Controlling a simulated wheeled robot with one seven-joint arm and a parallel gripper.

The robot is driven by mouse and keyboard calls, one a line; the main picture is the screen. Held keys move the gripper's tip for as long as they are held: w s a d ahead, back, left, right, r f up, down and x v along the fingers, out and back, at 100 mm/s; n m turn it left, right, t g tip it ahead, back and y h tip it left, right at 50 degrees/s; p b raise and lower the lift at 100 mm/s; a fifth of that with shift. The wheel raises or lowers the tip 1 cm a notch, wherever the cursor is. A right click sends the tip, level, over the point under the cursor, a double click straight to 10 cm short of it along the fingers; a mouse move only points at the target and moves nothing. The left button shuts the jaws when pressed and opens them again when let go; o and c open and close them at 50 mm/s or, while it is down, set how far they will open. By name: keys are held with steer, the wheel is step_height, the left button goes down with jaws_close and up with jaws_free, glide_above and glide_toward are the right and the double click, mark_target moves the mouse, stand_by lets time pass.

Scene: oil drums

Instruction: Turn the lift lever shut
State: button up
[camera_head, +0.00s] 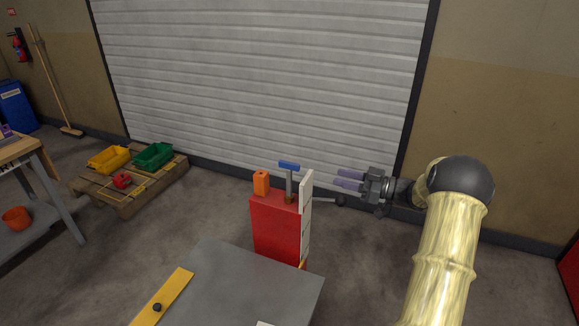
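A red cabinet (276,228) stands at the middle behind a grey surface, with a white panel (306,215) upright along its right side. A thin rod with a black knob (340,200) sticks out to the right from the panel. A blue-topped handle (289,165) stands on a grey post on top of the cabinet. I cannot tell for sure which of these is the lift lever. My gripper (337,178) is right of the panel, pointing left, its two purple fingers apart and empty. It appears just above the knob in the picture; the depth between them is unclear.
An orange object (261,183) stands on the cabinet's top left. The grey surface (245,285) in front carries a yellow bar (163,297). A pallet (130,195) with yellow and green bins lies at left. A white roller door (260,80) closes the back.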

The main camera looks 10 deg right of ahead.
mark_target(279, 163)
steer(key=p+x, duration=0.1)
steer(key=x, duration=1.6)
steer(key=shift+w+a, duration=0.15)
steer(key=shift+a, duration=0.1)
jaws_close()
